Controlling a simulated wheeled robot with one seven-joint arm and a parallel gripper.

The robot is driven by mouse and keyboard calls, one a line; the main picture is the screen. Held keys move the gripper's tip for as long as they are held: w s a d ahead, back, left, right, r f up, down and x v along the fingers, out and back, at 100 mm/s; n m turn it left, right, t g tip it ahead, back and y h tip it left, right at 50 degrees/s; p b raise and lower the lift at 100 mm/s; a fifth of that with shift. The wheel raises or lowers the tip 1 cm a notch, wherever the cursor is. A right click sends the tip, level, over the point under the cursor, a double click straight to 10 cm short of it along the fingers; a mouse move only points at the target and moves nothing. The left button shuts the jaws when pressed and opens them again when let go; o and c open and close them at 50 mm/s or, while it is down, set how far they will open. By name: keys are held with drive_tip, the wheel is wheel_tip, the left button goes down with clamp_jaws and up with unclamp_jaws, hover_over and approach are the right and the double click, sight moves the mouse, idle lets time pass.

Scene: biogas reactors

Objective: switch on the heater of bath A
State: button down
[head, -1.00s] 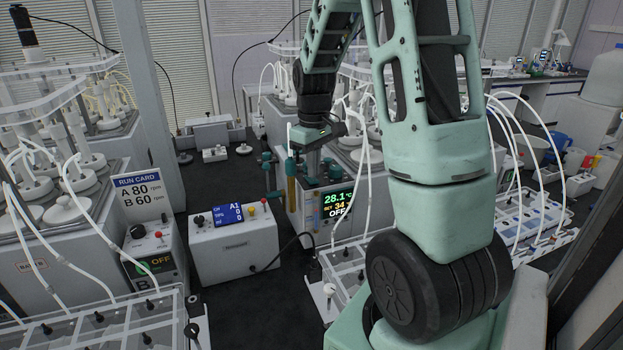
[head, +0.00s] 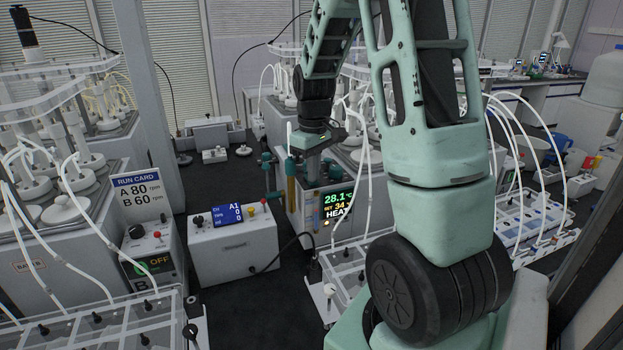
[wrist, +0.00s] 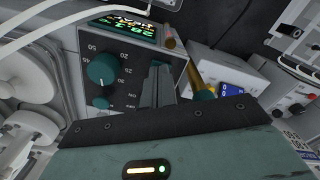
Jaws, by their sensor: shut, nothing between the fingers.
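The bath's control box shows a display (head: 337,205) reading 28.1 °C, SET 34 and HEAT, with a small orange light below it. No A label on this bath is legible to me. In the head view the fingers are not clearly visible.
A white pump box (head: 233,242) with a blue screen stands left of the bath. Left of that are a controller marked B, reading OFF (head: 152,265), and a run card (head: 138,192). Brass-coloured tubes (wrist: 202,85) and white hoses are close to my gripper.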

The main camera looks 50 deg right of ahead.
wheel_tip(320, 180, up, 7)
drive_tip(key=p, duration=0.6)
idle(0.8)
